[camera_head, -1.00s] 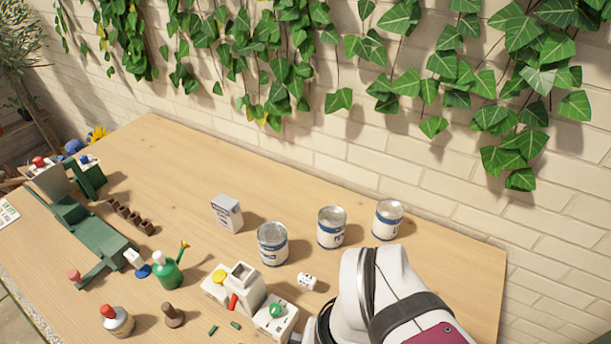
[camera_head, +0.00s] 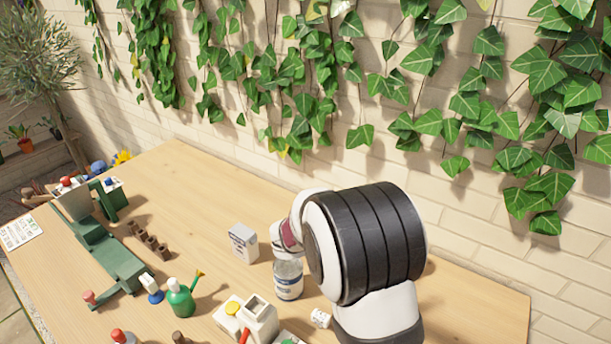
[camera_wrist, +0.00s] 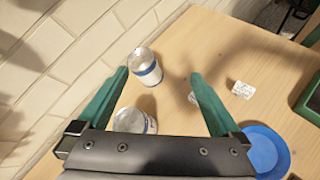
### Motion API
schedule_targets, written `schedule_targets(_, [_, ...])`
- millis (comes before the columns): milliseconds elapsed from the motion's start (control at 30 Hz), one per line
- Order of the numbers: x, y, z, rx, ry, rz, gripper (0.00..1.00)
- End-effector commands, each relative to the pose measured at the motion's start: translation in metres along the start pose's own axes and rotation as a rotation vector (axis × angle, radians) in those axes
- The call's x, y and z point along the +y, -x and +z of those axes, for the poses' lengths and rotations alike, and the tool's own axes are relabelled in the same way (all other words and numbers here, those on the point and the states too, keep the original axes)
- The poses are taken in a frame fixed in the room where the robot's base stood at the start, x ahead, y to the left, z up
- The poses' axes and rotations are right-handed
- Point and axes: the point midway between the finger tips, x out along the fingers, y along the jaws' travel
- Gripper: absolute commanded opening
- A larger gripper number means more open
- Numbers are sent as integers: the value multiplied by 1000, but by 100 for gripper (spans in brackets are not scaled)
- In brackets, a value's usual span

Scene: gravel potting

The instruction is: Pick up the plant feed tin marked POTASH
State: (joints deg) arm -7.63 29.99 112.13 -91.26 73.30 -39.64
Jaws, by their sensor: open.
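Several white tins with blue bands stand on the wooden table; I cannot read POTASH on any. In the head view one tin (camera_head: 288,280) shows left of my arm, which hides the tins behind it. In the wrist view one tin (camera_wrist: 147,72) stands upright ahead, by the tip of the left green finger. A second tin (camera_wrist: 133,121) is nearer, partly hidden by my gripper body. My gripper (camera_wrist: 158,75) is open, with its fingers spread and nothing held. I cannot tell how high it is above the tins.
A white carton (camera_head: 243,243) stands left of the visible tin. A blue disc (camera_wrist: 266,152) and a small white block (camera_wrist: 243,90) are on the right in the wrist view. The brick wall (camera_wrist: 60,60) is close behind.

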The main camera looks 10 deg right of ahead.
Motion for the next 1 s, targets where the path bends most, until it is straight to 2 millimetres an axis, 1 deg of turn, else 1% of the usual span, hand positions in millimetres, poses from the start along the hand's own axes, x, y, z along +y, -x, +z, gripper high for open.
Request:
schedule_targets(33, [23,-12,-27,-34,178,91,100])
schedule_targets(100, [50,-22,-58,-76,380,205,100])
schedule_targets(200, [68,-27,-86,-111,540,298,100])
schedule_targets(267, [70,-30,-94,-120,576,318,100])
schedule_targets(367, [66,-38,-106,-121,582,321,100])
schedule_targets(600, [46,-68,-147,-121,579,317,100])
schedule_targets(700, [54,-86,-144,-120,574,317,100])
schedule_targets(767, [55,-92,-144,-120,573,317,100])
schedule_targets(967, [57,-94,-144,-120,574,319,100])
schedule_targets(1000, [57,-94,-143,-120,574,318,98])
